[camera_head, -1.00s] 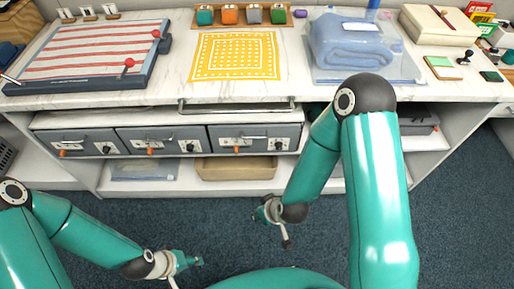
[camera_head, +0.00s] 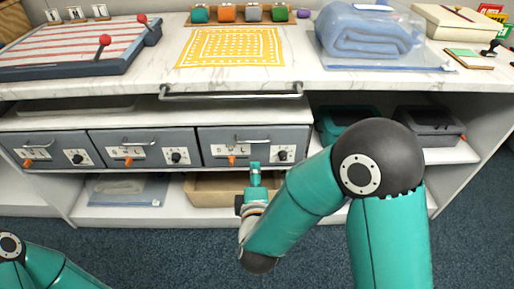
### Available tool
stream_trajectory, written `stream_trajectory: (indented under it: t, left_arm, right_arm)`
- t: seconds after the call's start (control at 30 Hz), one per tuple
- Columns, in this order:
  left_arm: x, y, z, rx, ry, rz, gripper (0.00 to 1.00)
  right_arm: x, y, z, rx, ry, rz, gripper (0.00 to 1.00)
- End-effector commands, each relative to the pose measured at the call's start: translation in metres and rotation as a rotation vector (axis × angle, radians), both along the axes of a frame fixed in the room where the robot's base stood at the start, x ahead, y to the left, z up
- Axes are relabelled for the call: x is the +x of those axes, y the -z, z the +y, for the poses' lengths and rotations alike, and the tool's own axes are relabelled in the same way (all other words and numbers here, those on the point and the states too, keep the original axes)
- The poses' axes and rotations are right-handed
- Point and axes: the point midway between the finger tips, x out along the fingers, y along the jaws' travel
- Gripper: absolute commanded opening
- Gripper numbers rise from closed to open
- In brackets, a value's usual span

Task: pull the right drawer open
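The right drawer (camera_head: 253,146) is a grey front under the counter with a metal handle (camera_head: 246,141), white label plates, an orange catch (camera_head: 231,160) and a black knob (camera_head: 282,156). It looks shut, flush with the two drawers to its left. My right gripper (camera_head: 256,172) points up at the lower edge of this drawer, below the handle. It seems apart from the handle; contact with the front cannot be told. Its fingers are seen edge-on, so their opening is unclear. My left gripper is out of view; only part of that arm shows at lower left.
A metal rail (camera_head: 231,96) runs along the counter's front edge above the drawers. A cardboard-coloured box (camera_head: 212,190) stands on the shelf below. Teal and dark bins (camera_head: 428,125) sit right of the drawers, partly behind my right arm. Carpet floor is clear.

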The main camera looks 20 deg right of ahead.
Motion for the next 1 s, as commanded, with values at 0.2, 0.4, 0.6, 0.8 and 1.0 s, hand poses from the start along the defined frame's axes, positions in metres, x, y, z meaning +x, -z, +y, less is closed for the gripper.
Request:
stream_trajectory:
  t: [0.2, 0.4, 0.6, 0.8, 1.0]
  left_arm:
    - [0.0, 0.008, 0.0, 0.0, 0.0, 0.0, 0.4]
    - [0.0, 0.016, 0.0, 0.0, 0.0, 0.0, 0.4]
    - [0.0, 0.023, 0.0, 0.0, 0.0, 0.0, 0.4]
    - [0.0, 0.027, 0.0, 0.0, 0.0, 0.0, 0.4]
    - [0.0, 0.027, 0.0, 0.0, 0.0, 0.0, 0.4]
  right_arm:
    - [0.04, 0.011, -0.014, 0.002, 0.007, -0.002, 0.35]
    - [0.081, 0.02, -0.025, 0.002, 0.004, -0.001, 0.35]
    - [0.116, 0.028, -0.035, 0.003, 0.003, 0.0, 0.35]
    - [0.137, 0.032, -0.041, 0.002, 0.001, 0.0, 0.35]
    - [0.142, 0.032, -0.042, 0.001, 0.0, 0.001, 0.35]
